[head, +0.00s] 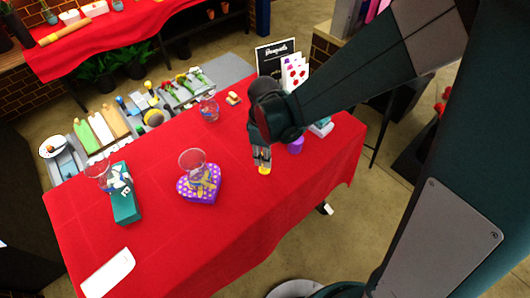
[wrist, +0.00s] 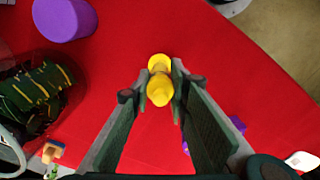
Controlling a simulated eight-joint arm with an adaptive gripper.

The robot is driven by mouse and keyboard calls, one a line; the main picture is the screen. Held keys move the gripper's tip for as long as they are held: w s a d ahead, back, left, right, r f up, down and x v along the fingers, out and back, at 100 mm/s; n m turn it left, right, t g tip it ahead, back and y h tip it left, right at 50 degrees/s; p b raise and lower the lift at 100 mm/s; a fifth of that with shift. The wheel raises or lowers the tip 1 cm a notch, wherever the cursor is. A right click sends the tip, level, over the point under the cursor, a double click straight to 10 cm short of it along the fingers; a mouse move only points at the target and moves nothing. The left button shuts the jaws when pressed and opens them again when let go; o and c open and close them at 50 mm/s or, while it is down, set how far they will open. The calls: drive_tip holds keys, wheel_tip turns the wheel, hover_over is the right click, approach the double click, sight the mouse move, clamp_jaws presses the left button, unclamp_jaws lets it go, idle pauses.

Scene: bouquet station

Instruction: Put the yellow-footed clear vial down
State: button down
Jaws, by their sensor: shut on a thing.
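The yellow-footed clear vial (head: 264,169) hangs below my gripper (head: 261,154) over the right part of the red table in the head view. Its yellow foot points down, and its clear body is mostly hidden by the fingers. In the wrist view, the vial's yellow parts (wrist: 160,88) lie between the two fingertips of my gripper (wrist: 159,82), which is shut on the vial. Red cloth lies below and around it. I cannot tell whether the foot touches the cloth.
A purple cylinder (head: 296,146) stands just right of the gripper. A purple heart-shaped box (head: 205,195) and a teal box (head: 126,208) are to the left, with clear glasses by them. A white tray (head: 108,272) lies at front left. Bare cloth (head: 240,210) surrounds the vial's front side.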

drive_tip(key=shift+f, duration=0.3)
drive_tip(key=c, duration=2.2)
unclamp_jaws()
drive_tip(key=shift+r, duration=0.1)
drive_tip(key=shift+r, duration=6.05)
drive_tip(key=shift+d, duration=0.1)
drive_tip(key=s+d+r+m+t, duration=0.2)
drive_tip(key=s+d+r+m, duration=0.1)
drive_tip(key=d, duration=0.5)
drive_tip(key=s+d+r+m+t, duration=0.2)
drive_tip(key=s+d+r+m, duration=0.1)
drive_tip(key=d+r+m, duration=0.2)
drive_tip(key=s+d+r+m+t, duration=0.3)
drive_tip(key=d+m, duration=0.4)
drive_tip(key=d, duration=0.5)
drive_tip(key=shift+s+d+r, duration=0.3)
drive_tip(key=shift+r, duration=0.4)
